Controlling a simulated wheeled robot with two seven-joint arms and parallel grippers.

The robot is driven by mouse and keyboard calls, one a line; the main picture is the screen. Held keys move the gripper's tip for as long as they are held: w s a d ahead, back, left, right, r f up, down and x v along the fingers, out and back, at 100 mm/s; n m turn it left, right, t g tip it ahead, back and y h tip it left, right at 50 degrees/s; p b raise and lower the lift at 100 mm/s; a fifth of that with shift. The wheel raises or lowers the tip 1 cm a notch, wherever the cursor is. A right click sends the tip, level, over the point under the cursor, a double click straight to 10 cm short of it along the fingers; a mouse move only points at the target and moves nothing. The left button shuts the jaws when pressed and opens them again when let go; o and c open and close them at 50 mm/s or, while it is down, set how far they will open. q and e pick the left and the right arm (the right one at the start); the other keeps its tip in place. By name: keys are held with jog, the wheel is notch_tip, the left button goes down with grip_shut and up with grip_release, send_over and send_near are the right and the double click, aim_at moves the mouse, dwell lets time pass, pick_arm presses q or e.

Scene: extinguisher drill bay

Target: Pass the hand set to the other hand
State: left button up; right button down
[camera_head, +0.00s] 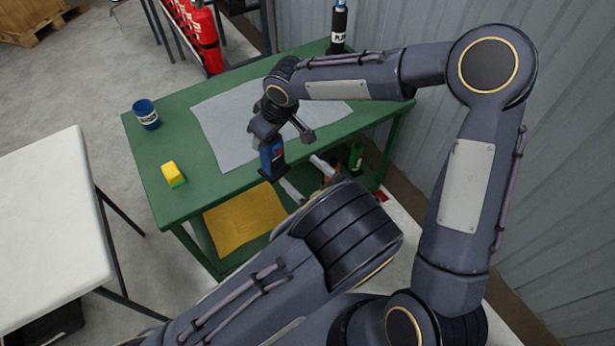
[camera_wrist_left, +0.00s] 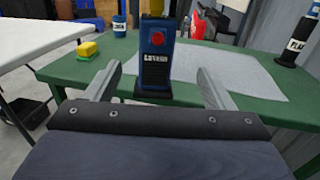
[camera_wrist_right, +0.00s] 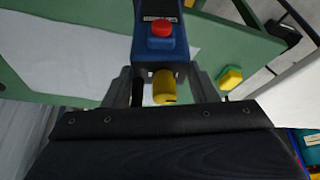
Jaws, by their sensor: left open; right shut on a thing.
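The hand set (camera_head: 272,160) is blue with a dark base and hangs above the front part of the green table. My right gripper (camera_head: 281,131) is shut on its upper end from above. In the right wrist view the hand set (camera_wrist_right: 160,45) shows a red button, with a yellow knob (camera_wrist_right: 165,88) between the fingers. My left gripper (camera_head: 306,177) is open and empty below and to the right of it. In the left wrist view the hand set (camera_wrist_left: 156,62) stands upright, centred ahead between the spread fingers (camera_wrist_left: 160,85), with clear gaps at both sides.
On the green table (camera_head: 165,125) are a grey sheet (camera_head: 225,130), a blue cup (camera_head: 146,114), a yellow-green sponge (camera_head: 173,174) and a black labelled bottle (camera_head: 338,30). A yellow sheet (camera_head: 245,220) lies below. A white table (camera_head: 45,220) stands left; a corrugated wall (camera_head: 570,150) is right.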

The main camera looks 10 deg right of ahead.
aim_at(274, 149)
pick_arm(q)
jog(key=x, duration=1.1)
jog(key=c, duration=1.5)
pick_arm(e)
jog(key=c, duration=0.8)
grip_release()
jog(key=shift+a, duration=0.1)
jog(key=o, duration=0.3)
jog(key=shift+r, duration=0.1)
